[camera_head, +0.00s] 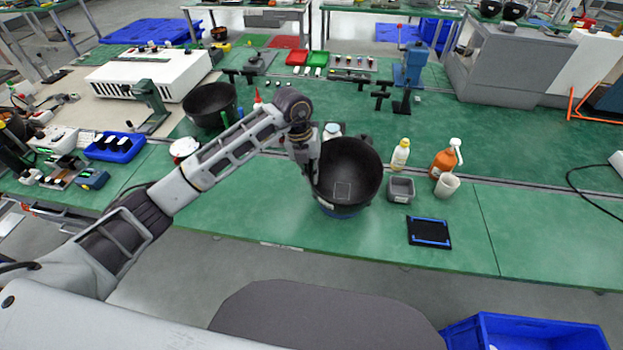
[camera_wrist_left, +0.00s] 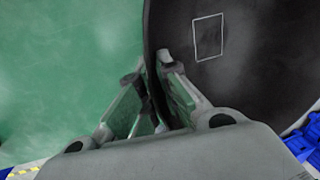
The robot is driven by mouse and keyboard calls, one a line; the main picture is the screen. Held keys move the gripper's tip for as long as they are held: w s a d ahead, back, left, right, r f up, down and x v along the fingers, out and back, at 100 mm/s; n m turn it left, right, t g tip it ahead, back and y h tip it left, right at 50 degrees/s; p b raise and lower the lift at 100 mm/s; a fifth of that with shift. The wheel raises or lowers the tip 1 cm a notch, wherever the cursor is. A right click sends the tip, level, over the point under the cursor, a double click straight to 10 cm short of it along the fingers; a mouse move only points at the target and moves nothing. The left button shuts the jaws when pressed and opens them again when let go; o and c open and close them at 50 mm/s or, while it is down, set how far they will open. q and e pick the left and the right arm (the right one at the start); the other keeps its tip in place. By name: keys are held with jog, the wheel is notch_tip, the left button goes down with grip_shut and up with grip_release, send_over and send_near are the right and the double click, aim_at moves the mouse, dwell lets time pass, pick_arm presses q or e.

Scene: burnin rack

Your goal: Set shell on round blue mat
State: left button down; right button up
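The shell (camera_head: 346,172) is a black bowl-like part with a pale square outline inside. It is at the middle of the green bench in the head view, and its wall also fills the right of the left wrist view (camera_wrist_left: 240,70). A blue edge of the round mat (camera_head: 340,211) shows under the shell; the rest is hidden, and I cannot tell whether they touch. My left gripper (camera_head: 313,178) is at the shell's left rim. In the wrist view its fingers (camera_wrist_left: 153,75) close on the wall, one on each side. My right gripper is not in view.
A grey bin (camera_head: 401,189), a white cup (camera_head: 447,185), a yellow-labelled bottle (camera_head: 400,155) and an orange spray bottle (camera_head: 444,162) stand right of the shell. A black tray (camera_head: 429,232) lies in front of them. Another black shell (camera_head: 210,104) stands at back left.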

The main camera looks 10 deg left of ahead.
pick_arm(q)
notch_tip(320, 180, down, 2)
jog(key=shift+f, duration=0.5)
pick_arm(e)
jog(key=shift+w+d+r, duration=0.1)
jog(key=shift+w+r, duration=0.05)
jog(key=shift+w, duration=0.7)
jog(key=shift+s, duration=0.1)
pick_arm(q)
jog(key=shift+f, duration=0.15)
jog(key=c, duration=1.6)
grip_release()
jog(key=shift+c, duration=0.2)
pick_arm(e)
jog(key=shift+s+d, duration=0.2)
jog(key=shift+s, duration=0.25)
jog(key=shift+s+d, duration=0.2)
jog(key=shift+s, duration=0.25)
